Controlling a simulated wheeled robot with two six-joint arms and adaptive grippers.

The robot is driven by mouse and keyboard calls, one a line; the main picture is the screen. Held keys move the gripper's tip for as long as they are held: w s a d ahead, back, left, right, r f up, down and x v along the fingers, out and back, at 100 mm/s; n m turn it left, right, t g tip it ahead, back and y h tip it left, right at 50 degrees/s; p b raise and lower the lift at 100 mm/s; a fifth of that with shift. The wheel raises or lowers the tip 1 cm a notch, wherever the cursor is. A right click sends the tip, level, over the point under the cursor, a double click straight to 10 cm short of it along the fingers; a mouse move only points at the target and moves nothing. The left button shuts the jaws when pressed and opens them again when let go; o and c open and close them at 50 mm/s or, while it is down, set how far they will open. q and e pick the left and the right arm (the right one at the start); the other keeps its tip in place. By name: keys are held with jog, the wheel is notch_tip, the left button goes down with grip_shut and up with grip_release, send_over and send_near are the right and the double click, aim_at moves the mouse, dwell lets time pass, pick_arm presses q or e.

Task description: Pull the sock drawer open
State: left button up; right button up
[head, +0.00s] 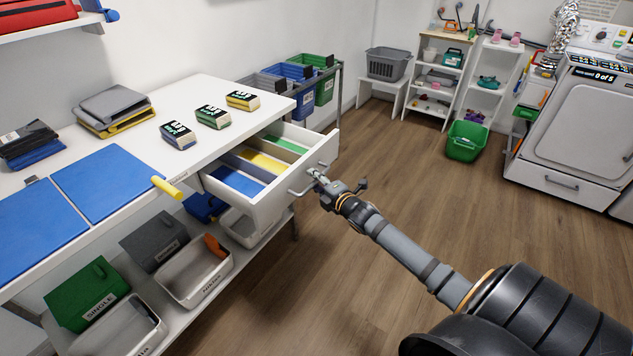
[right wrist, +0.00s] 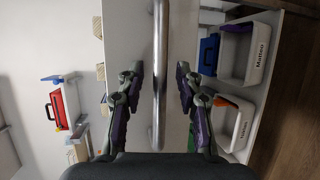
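The white sock drawer (head: 262,205) stands pulled out from under the white table, with blue, yellow and green compartment floors showing. In the head view my right gripper (head: 318,176) is at the bar handle (head: 297,192) on the drawer's front. In the right wrist view the metal handle (right wrist: 159,45) runs between the two fingers of my right gripper (right wrist: 159,75). Gaps show on both sides of the bar, so the fingers are open around it and not clamped. My left gripper is not in view.
The table (head: 185,100) holds three banded sock packs (head: 212,117), folded cloths (head: 112,107) and blue mats (head: 105,180). A yellow handle (head: 167,187) sticks out left of the drawer. Bins (head: 195,272) stand on the shelf below. The wooden floor (head: 420,150) right of the drawer is clear.

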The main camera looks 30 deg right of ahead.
jog(key=s+r, duration=0.1)
jog(key=s, duration=0.6)
jog(key=shift+s+r, duration=0.2)
dwell(0.5)
jog(key=s+d+f+m+g+h+p, duration=0.1)
jog(key=s+d+f+m+g+p, duration=0.2)
jog(key=f, duration=0.5)
jog(key=s+d+f+m+g+h+p, duration=0.1)
jog(key=s+d+f+m+g+h, duration=0.1)
jog(key=s+d+f+m, duration=0.4)
jog(key=s+d+f+m+g+h+p, duration=0.1)
jog(key=s+d+f+g+p, duration=0.15)
jog(key=f, duration=0.65)
jog(key=s+a+f+m+g+y+p, duration=0.1)
jog(key=s+a+f+m+g, duration=0.2)
jog(key=s+f, duration=0.45)
jog(key=s+a+f+m+g+p, duration=0.1)
jog(key=s+a+f+m, duration=0.1)
jog(key=s+a+f, duration=0.5)
jog(key=s+a+f+m+g+y+p, duration=0.1)
jog(key=s+a+f, duration=0.1)
jog(key=s+a, duration=0.3)
jog(key=s+a+f+m+g+y+p, duration=0.1)
jog(key=s+a, duration=0.4)
jog(key=s, duration=0.6)
jog(key=shift+s+a+f+m+g, duration=0.15)
jog(key=shift+a+f+m+g, duration=0.35)
jog(key=shift+f+m, duration=0.4)
